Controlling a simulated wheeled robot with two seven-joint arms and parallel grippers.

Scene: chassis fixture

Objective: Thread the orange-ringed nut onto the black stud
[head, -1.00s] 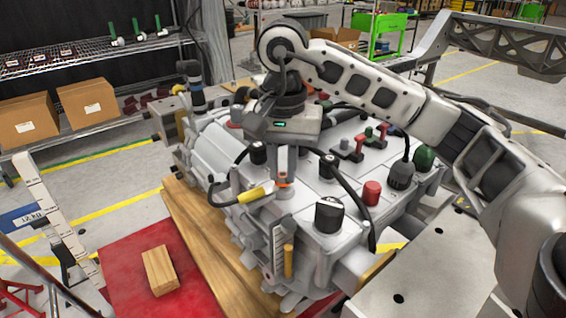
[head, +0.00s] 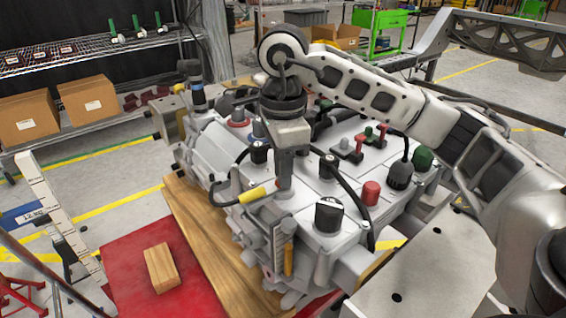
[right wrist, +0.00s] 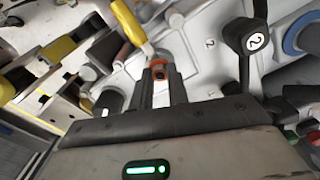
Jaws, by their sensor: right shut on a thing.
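The orange-ringed nut (right wrist: 158,64) sits between the two fingertips of my right gripper (right wrist: 158,84) in the right wrist view. The gripper is shut on it. A dark spot shows inside the orange ring, but I cannot tell whether it is the black stud. In the head view my right gripper (head: 286,188) points straight down and its fingertips are close to the top of the grey housing (head: 328,245). A finger hides the nut there. I cannot make out the stud or the thread contact. My left gripper is not in view.
A yellow-sleeved cable (head: 254,194) lies close on the left of the fingers. A black knob (head: 328,214) and a red cap (head: 371,192) stand to the right. A wooden block (head: 161,268) lies on the red mat (head: 120,245).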

